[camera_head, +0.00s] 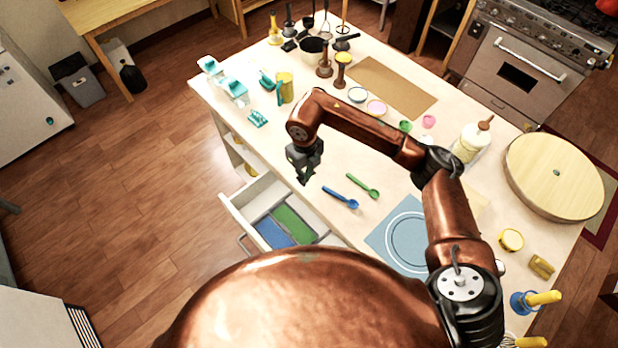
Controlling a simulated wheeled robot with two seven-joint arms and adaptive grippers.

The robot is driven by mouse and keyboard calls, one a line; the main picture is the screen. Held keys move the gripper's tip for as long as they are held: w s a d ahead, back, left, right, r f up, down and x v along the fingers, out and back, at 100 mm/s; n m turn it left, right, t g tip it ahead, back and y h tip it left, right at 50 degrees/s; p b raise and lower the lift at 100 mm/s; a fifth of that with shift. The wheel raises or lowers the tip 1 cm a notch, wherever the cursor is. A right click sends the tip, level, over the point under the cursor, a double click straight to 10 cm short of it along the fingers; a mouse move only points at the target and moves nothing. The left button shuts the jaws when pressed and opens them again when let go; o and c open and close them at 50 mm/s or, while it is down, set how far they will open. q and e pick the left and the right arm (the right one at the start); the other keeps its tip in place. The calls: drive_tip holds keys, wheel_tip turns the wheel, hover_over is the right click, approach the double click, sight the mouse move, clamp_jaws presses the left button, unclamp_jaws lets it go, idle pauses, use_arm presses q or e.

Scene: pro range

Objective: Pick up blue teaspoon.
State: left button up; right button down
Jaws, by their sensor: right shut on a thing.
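A blue teaspoon (341,198) lies on the pale countertop, its handle toward the upper left and its bowl toward the lower right. My right gripper (304,180) hangs pointing down just left of the handle end, near the counter's front edge. A small gap shows between the fingers and this spoon. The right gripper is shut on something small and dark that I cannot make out. My left gripper is not in view.
A green spoon (362,186) lies right of the blue one. An open drawer (237,216) with blue and green compartments sticks out below. A blue-grey mat with a plate (408,238) lies to the right. A dark pot (313,50) and utensils stand at the back.

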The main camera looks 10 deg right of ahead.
drive_tip(key=c, duration=0.6)
unclamp_jaws()
drive_tip(key=shift+o, duration=0.2)
drive_tip(key=shift+r, duration=0.1)
